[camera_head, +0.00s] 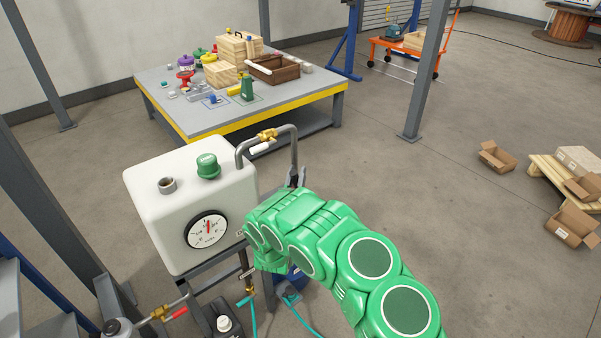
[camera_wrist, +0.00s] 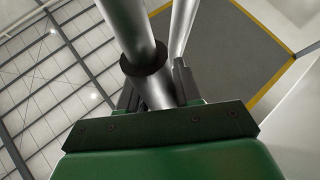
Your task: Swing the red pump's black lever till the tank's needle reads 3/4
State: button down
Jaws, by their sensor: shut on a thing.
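The white tank (camera_head: 165,213) stands left of my arm. The red needle of its round gauge (camera_head: 208,229) points about straight up; the markings are too small to read surely. In the wrist view, the dark fingers of my gripper (camera_wrist: 154,88) are shut around a grey metal rod with a dark collar (camera_wrist: 145,60). I cannot tell whether this rod is the lever. In the head view, my green arm covers the area right of the tank, and the red pump and black lever cannot be made out.
A grey pipe (camera_head: 293,145) with a brass valve (camera_head: 266,135) arches from the tank's top down beside my arm. A worktable (camera_head: 180,115) with several objects stands behind. A red-handled valve (camera_head: 160,314) is at lower left. Floor right of my arm is clear up to cardboard boxes (camera_head: 570,225).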

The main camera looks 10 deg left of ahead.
aim_at(295, 184)
jog(key=shift+a, duration=0.1)
dwell(0.3)
jog(key=c, duration=0.9)
grip_release()
jog(key=shift+o, duration=0.2)
jog(key=shift+s+f, duration=0.1)
jog(key=shift+v, duration=2.45)
jog(key=s+a, duration=0.1)
jog(key=s, duration=1.1)
jog(key=shift+c, duration=0.3)
